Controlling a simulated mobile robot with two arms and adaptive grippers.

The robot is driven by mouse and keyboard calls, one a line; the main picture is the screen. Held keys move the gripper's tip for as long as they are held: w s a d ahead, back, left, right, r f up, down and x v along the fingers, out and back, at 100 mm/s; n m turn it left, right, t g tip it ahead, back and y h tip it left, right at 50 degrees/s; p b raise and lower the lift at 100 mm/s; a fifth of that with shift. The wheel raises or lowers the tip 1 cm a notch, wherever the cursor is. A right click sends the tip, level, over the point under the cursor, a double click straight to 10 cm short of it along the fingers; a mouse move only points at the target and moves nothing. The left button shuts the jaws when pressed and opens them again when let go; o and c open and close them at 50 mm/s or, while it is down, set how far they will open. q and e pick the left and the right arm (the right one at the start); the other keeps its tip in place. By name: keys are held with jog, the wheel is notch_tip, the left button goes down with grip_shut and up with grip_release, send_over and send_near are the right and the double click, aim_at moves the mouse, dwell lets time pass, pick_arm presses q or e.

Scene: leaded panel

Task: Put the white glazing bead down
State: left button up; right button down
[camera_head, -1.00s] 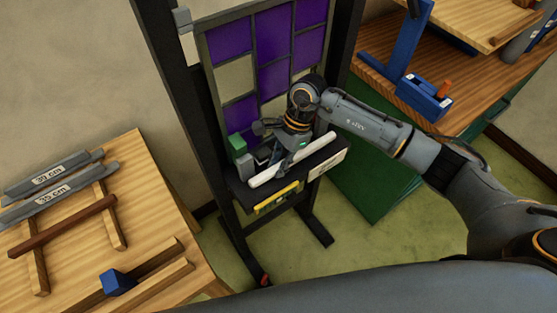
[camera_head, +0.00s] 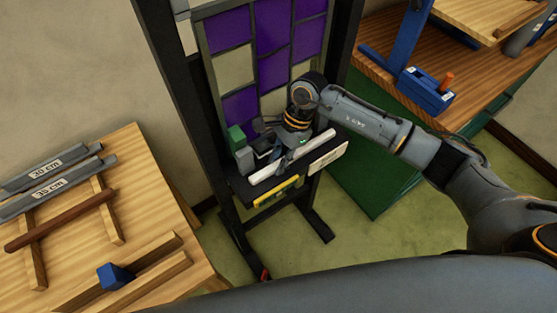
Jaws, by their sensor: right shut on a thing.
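The white glazing bead (camera_head: 290,158) is a long white strip at the front of the dark shelf (camera_head: 240,188) on the easel, lying at a slant. My right gripper (camera_head: 277,140) is over the shelf, pointing down behind the bead. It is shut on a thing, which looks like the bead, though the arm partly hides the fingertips. From this view I cannot tell whether the bead rests on the shelf or is just above it. My left gripper is not in view.
The leaded panel (camera_head: 233,66) with purple and cream panes stands behind the shelf. Green (camera_head: 236,136) and grey blocks (camera_head: 245,160) sit at the shelf's left end.

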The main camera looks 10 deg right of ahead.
jog(key=c, duration=1.2)
grip_release()
jog(key=shift+r+p, duration=0.45)
jog(key=shift+p, duration=0.15)
jog(key=shift+r+p, duration=0.45)
jog(key=shift+p, duration=0.1)
jog(key=shift+w+d+r+b, duration=0.3)
jog(key=shift+d+r+b, duration=0.15)
jog(key=shift+b, duration=0.45)
jog(key=b+v, duration=0.3)
jog(key=v, duration=0.7)
jog(key=shift+s+a+r, duration=0.1)
jog(key=shift+r, duration=0.1)
jog(key=shift+s+f, duration=0.1)
